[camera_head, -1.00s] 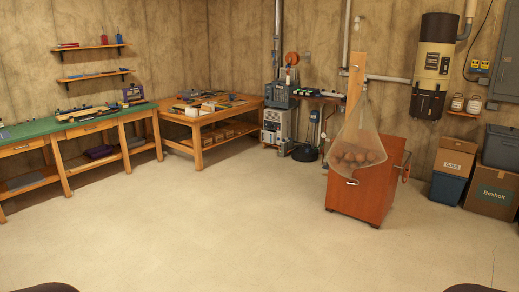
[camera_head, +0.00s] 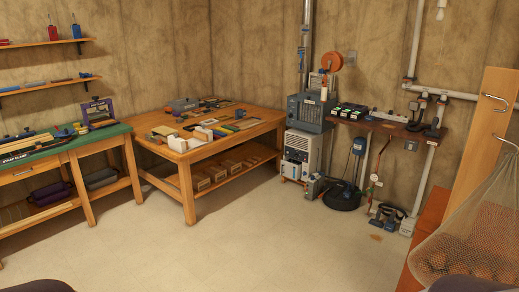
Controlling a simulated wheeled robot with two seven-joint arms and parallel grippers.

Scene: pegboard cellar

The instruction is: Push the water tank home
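A white dehumidifier-like cabinet (camera_head: 298,150) with a dark grille on its front stands on the floor at the back, right of the wooden workbench. A pale section (camera_head: 292,173) at its lower front may be the water tank; it is too small to tell whether it sticks out. A blue-grey machine (camera_head: 307,112) sits directly above the cabinet. Neither of my grippers is in view. Only dark rounded parts of my own body show at the bottom corners.
A wooden workbench (camera_head: 190,159) with tools stands left of the cabinet. A sump pump with a round black base (camera_head: 342,197) is just right of it, under a wall shelf (camera_head: 385,122). A net of round brown things (camera_head: 470,240) hangs near right. The middle floor is clear.

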